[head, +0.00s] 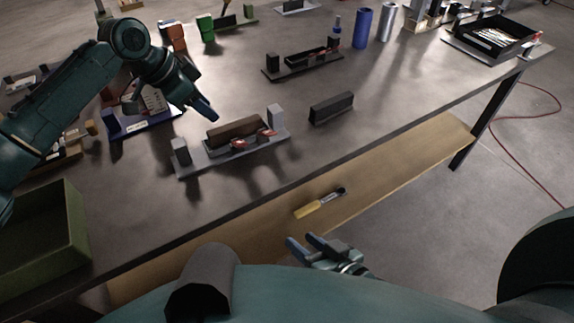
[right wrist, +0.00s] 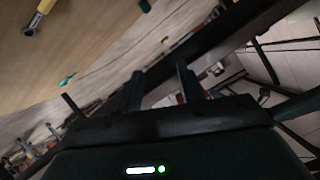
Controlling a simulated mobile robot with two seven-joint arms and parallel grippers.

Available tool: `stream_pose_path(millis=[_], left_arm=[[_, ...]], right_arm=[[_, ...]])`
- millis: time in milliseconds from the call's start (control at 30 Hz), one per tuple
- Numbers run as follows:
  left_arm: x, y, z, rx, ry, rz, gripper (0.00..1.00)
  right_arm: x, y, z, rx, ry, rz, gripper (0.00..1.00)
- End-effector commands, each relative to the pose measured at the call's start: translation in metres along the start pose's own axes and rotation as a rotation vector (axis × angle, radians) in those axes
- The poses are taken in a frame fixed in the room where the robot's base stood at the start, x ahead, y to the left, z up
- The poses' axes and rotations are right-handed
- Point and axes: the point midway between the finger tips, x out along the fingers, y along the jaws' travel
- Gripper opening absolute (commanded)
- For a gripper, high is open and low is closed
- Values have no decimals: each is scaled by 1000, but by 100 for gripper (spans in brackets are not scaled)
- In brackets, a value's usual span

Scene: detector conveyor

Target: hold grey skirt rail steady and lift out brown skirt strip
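The grey skirt rail (head: 222,158) lies on the table left of centre in the head view, with a grey upright block at each end. The brown skirt strip (head: 234,130) sits between these blocks, along the rail. Small red-and-grey parts are in front of the strip. My left gripper (head: 207,112) is above and behind the rail, apart from it; its fingers look close together, but I cannot tell whether they are shut. My right gripper (head: 304,243) is in front of the table edge, open and empty. Its spread fingers also show in the right wrist view (right wrist: 160,88).
A loose dark strip (head: 331,107) lies right of the rail. A dark rail (head: 304,68) stands behind. A green bin (head: 43,240) is at the front left, and a black tray (head: 492,40) at the far right. A yellow-handled tool (head: 313,207) lies on the lower shelf.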

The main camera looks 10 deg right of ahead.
Motion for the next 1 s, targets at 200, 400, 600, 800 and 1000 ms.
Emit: stream_pose_path(millis=[200, 400, 600, 800, 1000], left_arm=[[0, 0, 0, 0, 0, 0, 36], [0, 0, 0, 0, 1, 0, 36], [0, 0, 0, 0, 1, 0, 36], [0, 0, 0, 0, 1, 0, 36], [0, 0, 0, 0, 1, 0, 36]], right_arm=[[15, -29, -43, 666, 113, -194, 47], [23, -37, -81, 1314, 155, -364, 47], [32, -30, -110, 1947, 148, -503, 47], [41, -20, -122, 2417, 118, -577, 47], [48, -15, -124, 2624, 99, -598, 47]])
